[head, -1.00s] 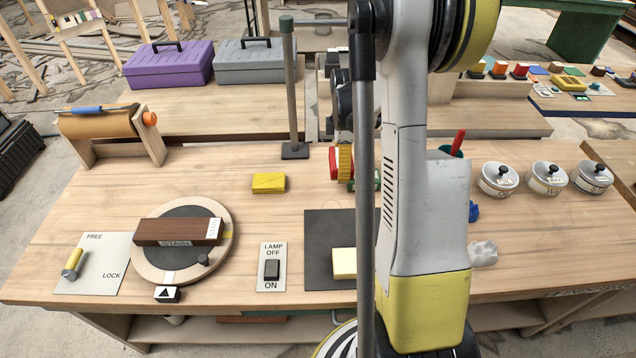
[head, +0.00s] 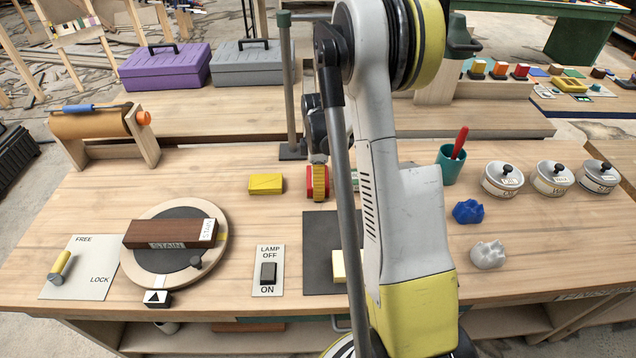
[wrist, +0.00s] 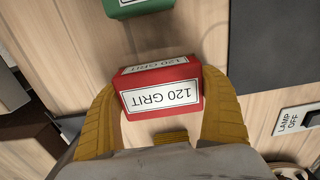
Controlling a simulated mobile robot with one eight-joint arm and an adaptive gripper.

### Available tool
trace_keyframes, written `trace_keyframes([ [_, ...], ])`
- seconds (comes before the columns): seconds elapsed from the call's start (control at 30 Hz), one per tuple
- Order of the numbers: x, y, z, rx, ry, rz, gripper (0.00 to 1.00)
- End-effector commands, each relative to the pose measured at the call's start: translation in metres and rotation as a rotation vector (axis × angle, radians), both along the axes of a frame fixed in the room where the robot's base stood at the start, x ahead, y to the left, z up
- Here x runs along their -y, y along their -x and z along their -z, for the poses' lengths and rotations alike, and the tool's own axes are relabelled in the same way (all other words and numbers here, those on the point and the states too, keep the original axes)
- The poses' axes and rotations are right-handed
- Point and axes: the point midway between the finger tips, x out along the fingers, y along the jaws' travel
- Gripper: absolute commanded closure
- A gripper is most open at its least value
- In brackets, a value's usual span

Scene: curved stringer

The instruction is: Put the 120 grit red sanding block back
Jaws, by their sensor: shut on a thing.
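The red sanding block (wrist: 162,88), labelled 120 GRIT, is between the yellow fingers of my gripper (wrist: 158,108) in the wrist view. The label reads upside down there. In the head view my gripper (head: 320,184) is over the middle of the bench, right of a yellow block, with the red block (head: 310,181) showing at its left side. I cannot tell whether the block touches the bench. A green block (wrist: 138,6) with a white label lies beyond it in the wrist view.
A yellow block (head: 266,184) lies left of my gripper. A dark mat (head: 320,235), lamp switch (head: 268,272) and turntable with a STAIN block (head: 168,234) are nearer. A teal cup (head: 450,166) and tins (head: 502,180) stand right. Toolboxes (head: 165,68) are behind.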

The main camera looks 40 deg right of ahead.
Motion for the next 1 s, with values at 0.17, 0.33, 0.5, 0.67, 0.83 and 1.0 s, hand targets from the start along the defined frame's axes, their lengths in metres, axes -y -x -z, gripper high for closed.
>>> trace_keyframes([
  [0.17,0.000,0.000,0.003,0.000,0.000,0.000,0.00],
  [0.33,0.000,0.000,0.002,0.000,0.000,0.000,0.00],
  [0.5,0.000,0.000,-0.012,0.000,0.000,0.000,0.00],
  [0.67,0.000,0.000,-0.047,0.000,0.000,0.000,0.00],
  [0.83,0.000,0.000,-0.086,0.000,0.000,0.000,0.00],
  [1.0,0.000,0.000,-0.112,0.000,0.000,0.000,0.00],
])
